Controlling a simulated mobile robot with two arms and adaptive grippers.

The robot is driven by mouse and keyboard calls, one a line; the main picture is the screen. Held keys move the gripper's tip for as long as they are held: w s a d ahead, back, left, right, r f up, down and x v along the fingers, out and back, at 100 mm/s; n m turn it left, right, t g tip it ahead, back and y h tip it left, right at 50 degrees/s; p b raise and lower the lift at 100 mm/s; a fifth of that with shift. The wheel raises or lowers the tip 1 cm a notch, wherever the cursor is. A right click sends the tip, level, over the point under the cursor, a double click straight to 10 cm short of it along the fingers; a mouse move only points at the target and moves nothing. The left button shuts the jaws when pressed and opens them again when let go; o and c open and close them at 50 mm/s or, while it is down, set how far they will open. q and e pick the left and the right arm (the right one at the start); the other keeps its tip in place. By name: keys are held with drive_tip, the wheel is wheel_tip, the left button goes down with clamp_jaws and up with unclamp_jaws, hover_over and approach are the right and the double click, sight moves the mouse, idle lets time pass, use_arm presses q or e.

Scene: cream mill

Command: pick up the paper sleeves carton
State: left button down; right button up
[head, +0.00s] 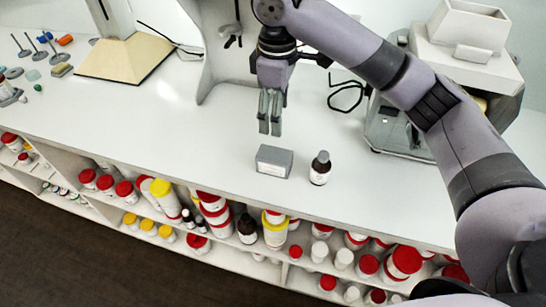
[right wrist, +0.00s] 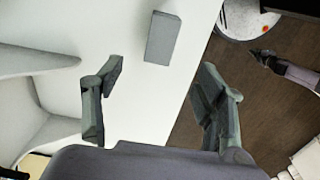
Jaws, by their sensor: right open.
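A small grey box (head: 274,161), which I take to be the paper sleeves carton, lies on the white counter near its front edge. It also shows in the right wrist view (right wrist: 163,39), ahead of the fingers and between their lines. My right gripper (head: 270,127) is above the counter, just behind the carton in the head view, pointing down. In the right wrist view its fingers (right wrist: 158,85) are wide apart with nothing between them. The gripper is apart from the carton. My left gripper is not in view.
A dark bottle with a white label (head: 320,169) stands close to the right of the carton. A grey and white machine (head: 400,125) stands behind at the right. Shelves of red- and yellow-lidded jars (head: 215,215) run below the counter (head: 150,120). The counter left of the carton is clear.

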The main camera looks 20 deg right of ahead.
sight(274, 154)
wheel_tip(274, 154, down, 10)
drive_tip(key=shift+f+p, duration=0.1)
drive_tip(key=shift+p, duration=0.55)
drive_tip(key=f, duration=0.2)
drive_tip(key=f+p, duration=0.1)
drive_tip(key=f, duration=0.2)
drive_tip(key=shift+s+a+f, duration=0.1)
drive_tip(key=shift+a, duration=0.1)
drive_tip(key=shift+c, duration=0.5)
drive_tip(key=c, duration=0.9)
